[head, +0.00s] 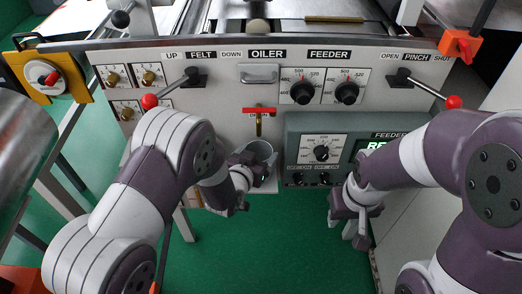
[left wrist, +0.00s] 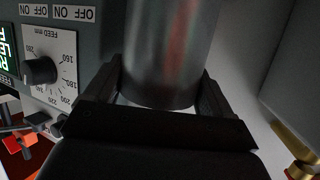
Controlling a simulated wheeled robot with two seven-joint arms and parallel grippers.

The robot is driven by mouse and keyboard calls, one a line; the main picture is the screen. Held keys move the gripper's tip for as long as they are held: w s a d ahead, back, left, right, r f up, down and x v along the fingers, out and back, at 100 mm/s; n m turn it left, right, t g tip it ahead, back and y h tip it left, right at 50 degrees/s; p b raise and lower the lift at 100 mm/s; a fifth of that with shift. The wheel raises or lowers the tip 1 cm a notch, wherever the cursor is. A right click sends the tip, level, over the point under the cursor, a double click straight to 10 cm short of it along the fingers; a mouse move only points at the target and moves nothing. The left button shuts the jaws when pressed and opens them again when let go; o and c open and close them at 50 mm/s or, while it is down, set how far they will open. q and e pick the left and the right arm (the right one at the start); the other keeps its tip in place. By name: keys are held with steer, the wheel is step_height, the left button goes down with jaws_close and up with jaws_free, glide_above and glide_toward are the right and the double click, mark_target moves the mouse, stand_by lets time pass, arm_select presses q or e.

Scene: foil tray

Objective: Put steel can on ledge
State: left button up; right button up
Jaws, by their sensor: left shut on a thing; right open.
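The steel can (head: 260,149) is upright or nearly so, in front of the white panel, just below a brass tap with a red handle (head: 259,112). My left gripper (head: 253,168) is shut on the can. In the left wrist view the grey can (left wrist: 168,50) sits between the two dark fingers of the left gripper (left wrist: 160,95). Its contents are not visible. My right gripper (head: 355,215) hangs open and empty in front of the feeder box, at the right. A narrow metal ledge (head: 215,44) runs along the top of the panel.
The grey feeder box (head: 290,150) with its dial stands right beside the can. Red-knobbed levers (head: 150,101) (head: 453,102) stick out from the panel at both sides. An oiler handle (head: 259,74) is above the tap. Green floor (head: 270,250) lies open below.

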arm_select(q)
steer(key=shift+w+d+f, duration=0.15)
steer(key=shift+w+f, duration=0.45)
steer(key=shift+f, duration=0.35)
steer(key=o, duration=1)
steer(key=shift+s, duration=0.2)
steer(key=shift+c, duration=0.2)
steer(key=shift+o, duration=0.7)
steer(key=shift+s+r, duration=0.3)
steer(key=shift+w+f, duration=0.1)
steer(key=shift+w, duration=0.05)
steer(key=p+v, duration=0.2)
steer(key=v, duration=1)
arm_select(e)
steer(key=shift+w+d+r, duration=0.1)
steer(key=shift+w+r, duration=0.15)
steer(key=shift+w, duration=0.4)
